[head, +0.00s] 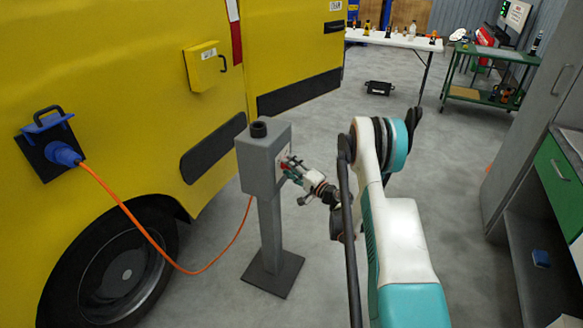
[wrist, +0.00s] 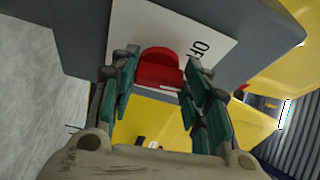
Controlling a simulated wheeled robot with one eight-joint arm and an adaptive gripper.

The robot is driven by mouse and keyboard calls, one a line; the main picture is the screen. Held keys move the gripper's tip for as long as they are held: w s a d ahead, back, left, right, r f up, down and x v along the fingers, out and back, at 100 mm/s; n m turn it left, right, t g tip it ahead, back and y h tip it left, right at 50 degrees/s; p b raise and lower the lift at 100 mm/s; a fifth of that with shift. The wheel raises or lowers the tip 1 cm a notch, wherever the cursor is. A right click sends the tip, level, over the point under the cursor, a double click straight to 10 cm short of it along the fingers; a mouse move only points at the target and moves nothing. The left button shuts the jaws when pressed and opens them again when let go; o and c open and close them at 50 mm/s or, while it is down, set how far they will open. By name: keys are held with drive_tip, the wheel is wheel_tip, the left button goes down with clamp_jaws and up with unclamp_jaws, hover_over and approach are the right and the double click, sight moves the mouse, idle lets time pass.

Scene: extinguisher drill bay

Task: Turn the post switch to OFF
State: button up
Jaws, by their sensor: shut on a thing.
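The grey switch post (head: 264,160) stands on a dark base plate in front of the yellow van, with a white label plate on its right face. In the wrist view the red switch handle (wrist: 160,68) sits on the white plate (wrist: 205,28), near printed letters of which "OF" is readable. My gripper (head: 287,165) is at that face of the post. In the wrist view my gripper (wrist: 161,80) has its two teal-padded fingers on either side of the red handle, shut on it. The handle's lower part and the rest of the lettering are partly hidden.
An orange cable (head: 150,238) runs from a blue plug (head: 64,153) on the yellow van (head: 130,60) to the post, sagging near the floor. A grey cabinet (head: 535,130) stands at the right. A white table (head: 395,40) and green cart (head: 490,75) are behind.

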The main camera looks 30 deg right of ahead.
drive_tip(key=shift+d+f+n+t+y, duration=0.2)
drive_tip(key=shift+n+y, duration=0.25)
drive_tip(key=shift+n, duration=0.9)
drive_tip(key=shift+a+f+n+t+y, duration=0.15)
drive_tip(key=shift+n+t+y, duration=0.25)
drive_tip(key=shift+n, duration=0.9)
drive_tip(key=shift+d+f+n+t+y, duration=0.15)
drive_tip(key=shift+n+y, duration=0.3)
drive_tip(key=shift+n, duration=0.9)
drive_tip(key=shift+a, duration=0.1)
drive_tip(key=o, duration=1.1)
drive_tip(key=shift+c, duration=0.2)
drive_tip(key=shift+r, duration=0.1)
drive_tip(key=shift+w, duration=0.1)
